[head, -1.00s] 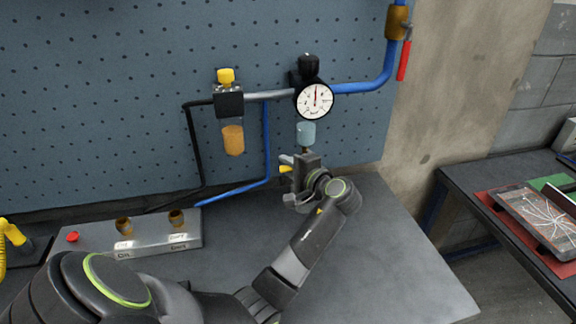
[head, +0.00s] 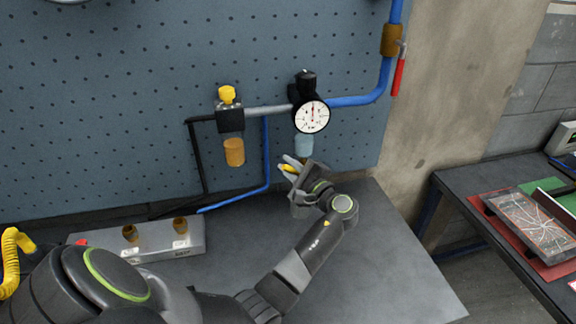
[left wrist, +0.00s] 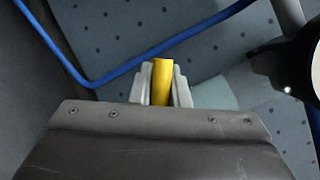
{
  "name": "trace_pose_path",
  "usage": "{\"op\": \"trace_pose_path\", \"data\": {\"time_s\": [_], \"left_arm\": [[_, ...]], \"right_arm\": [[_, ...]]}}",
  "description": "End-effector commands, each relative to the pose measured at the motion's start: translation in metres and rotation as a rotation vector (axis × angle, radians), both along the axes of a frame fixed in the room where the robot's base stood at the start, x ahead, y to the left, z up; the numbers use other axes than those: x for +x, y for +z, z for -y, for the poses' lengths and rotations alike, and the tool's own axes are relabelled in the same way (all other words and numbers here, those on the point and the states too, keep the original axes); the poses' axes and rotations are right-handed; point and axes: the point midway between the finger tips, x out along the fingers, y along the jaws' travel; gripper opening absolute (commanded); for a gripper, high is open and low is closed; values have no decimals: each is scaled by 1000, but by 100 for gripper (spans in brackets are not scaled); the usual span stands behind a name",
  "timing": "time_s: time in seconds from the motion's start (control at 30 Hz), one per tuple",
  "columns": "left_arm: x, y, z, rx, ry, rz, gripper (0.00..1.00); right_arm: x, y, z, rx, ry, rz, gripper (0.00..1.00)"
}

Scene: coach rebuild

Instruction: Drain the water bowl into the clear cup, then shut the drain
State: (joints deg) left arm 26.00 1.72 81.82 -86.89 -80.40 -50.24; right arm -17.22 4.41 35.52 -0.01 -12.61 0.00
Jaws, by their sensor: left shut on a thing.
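The pale, see-through water bowl (head: 304,145) hangs below the round gauge (head: 312,116) on the pegboard. Its lower end and any drain there are hidden by my left gripper (head: 290,168). This gripper is tilted just below the bowl, shut on a yellow piece. In the left wrist view the yellow piece (left wrist: 162,82) stands between the two pale fingers; I cannot tell if it is the drain's handle. A pale patch to its right (left wrist: 240,90) looks like the bowl. I cannot make out a clear cup. My right gripper is not in view.
An amber bowl (head: 234,152) hangs left of the gauge under a yellow knob (head: 227,95). A grey block (head: 150,240) with two brass fittings sits on the dark bench (head: 390,260). Blue pipes run along the board; a red lever (head: 399,77) is at right. The bench's right side is clear.

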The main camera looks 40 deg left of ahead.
Motion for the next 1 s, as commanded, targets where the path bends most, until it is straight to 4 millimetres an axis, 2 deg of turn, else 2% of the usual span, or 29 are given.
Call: {"op": "trace_pose_path", "data": {"time_s": [0.63, 0.67, 0.8, 1.0], "left_arm": [[1, 3, 1, 44, 0, -48, 0], [1, 3, 1, 44, 0, -48, 16], [1, 3, 1, 43, 0, -48, 35], [1, 3, 1, 43, 0, -48, 37]], "right_arm": [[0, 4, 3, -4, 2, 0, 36], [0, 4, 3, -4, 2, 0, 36], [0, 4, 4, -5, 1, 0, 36], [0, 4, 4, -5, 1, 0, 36]]}}
